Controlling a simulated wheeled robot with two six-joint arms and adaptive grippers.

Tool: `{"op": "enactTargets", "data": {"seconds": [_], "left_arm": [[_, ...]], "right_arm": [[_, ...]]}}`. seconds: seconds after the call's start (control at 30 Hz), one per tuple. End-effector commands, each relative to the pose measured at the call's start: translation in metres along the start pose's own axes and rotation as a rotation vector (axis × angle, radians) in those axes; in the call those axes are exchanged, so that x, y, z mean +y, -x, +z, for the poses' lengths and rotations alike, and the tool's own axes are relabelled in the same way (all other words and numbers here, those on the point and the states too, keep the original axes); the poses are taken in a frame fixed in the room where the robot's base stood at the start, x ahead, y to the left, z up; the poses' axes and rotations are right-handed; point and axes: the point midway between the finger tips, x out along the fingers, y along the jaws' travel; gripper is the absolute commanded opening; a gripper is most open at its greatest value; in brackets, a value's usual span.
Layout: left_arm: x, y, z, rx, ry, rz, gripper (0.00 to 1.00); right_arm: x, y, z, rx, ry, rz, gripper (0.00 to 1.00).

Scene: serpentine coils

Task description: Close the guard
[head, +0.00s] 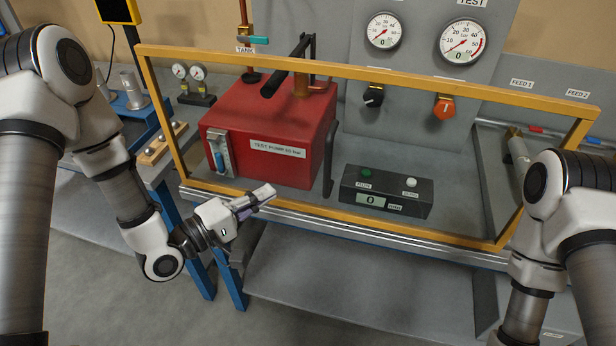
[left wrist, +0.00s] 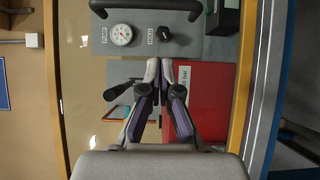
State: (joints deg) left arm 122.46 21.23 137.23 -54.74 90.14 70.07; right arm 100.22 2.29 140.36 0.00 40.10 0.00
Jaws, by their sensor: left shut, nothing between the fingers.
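The guard is a yellow-framed panel (head: 370,74) standing upright along the front of the bench, with the pump and gauges seen through it. Its frame also shows in the left wrist view (left wrist: 240,85), at both sides. A dark upright bar that looks like its handle (head: 329,160) stands in front of the red tank; it crosses the top of the left wrist view (left wrist: 147,5). My left gripper (head: 268,191) is shut and empty, in front of the guard's lower left part, left of that bar. Any contact with the panel cannot be told. My right gripper is out of view.
Behind the guard are a red test pump tank (head: 265,125), a black control box (head: 386,191) with a green and a white button, and two dial gauges (head: 462,42). A silver rail (head: 340,228) runs below the frame. Open floor lies in front at lower left.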

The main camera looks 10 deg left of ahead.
Motion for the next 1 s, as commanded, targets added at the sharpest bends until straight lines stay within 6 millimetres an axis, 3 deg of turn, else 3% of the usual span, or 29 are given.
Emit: {"op": "enactTargets", "data": {"seconds": [0.27,0.4,0.6,1.0], "left_arm": [[0.005,-0.06,0.003,-0.007,-0.004,0.0,0.0],[0.004,-0.078,0.018,-0.008,-0.001,-0.002,0.0],[0.001,-0.09,0.029,-0.002,0.0,0.0,0.0],[0.0,-0.091,0.028,0.0,0.0,0.001,0.0]], "right_arm": [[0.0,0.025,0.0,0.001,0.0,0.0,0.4],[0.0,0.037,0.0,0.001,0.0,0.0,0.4],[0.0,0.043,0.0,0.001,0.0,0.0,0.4],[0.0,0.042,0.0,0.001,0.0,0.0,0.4]]}}
